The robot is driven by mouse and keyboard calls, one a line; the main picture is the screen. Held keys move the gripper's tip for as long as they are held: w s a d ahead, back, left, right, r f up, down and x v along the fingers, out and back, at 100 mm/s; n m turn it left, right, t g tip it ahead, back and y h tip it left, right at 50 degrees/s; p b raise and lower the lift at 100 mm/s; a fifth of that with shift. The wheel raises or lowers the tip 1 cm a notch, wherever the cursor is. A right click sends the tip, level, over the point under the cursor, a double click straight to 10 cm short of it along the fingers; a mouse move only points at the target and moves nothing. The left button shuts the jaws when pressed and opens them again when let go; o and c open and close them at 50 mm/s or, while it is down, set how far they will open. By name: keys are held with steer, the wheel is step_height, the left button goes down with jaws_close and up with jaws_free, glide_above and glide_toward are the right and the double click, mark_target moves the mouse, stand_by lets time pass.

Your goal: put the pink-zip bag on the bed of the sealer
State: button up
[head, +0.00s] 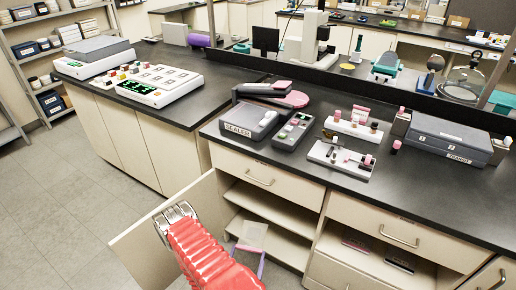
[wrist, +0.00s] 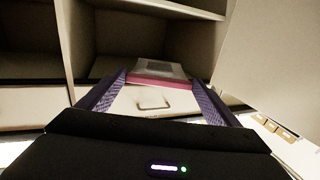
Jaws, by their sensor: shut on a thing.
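The pink-zip bag (wrist: 158,72) is a flat, pale bag with a pink strip along its near edge. In the wrist view it sits between the purple fingers of my gripper (wrist: 158,88), which is shut on its sides. In the head view the bag (head: 254,234) shows in front of the open cabinet, with my gripper (head: 249,255) just below it and partly hidden by my red arm. The grey sealer (head: 250,121), labelled SEALER, stands on the counter above, near its front edge. It is apart from the bag.
An open cabinet door (head: 160,235) stands left of my gripper, and open shelves (head: 268,208) lie behind it. A labelled grey case (head: 440,137) is farther right.

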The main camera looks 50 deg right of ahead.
steer(key=w+a+r+n+t+y, duration=0.3)
steer(key=w+a+r+n+y, duration=0.1)
steer(key=w+a+r, duration=0.4)
steer(key=w+a+r+n+t+y, duration=0.3)
steer(key=w+a+r+y, duration=0.3)
steer(key=w+a+r, duration=0.3)
steer(key=w+a+r+n+t+y, duration=0.3)
steer(key=w+a+r+n+y, duration=0.2)
steer(key=w+r, duration=1)
steer(key=a+r, duration=0.3)
steer(key=r, duration=0.1)
steer(key=shift+a+r+t+y, duration=0.3)
steer(key=shift+a+y, duration=0.05)
steer(key=shift+y, duration=0.05)
steer(key=shift+d, duration=0.1)
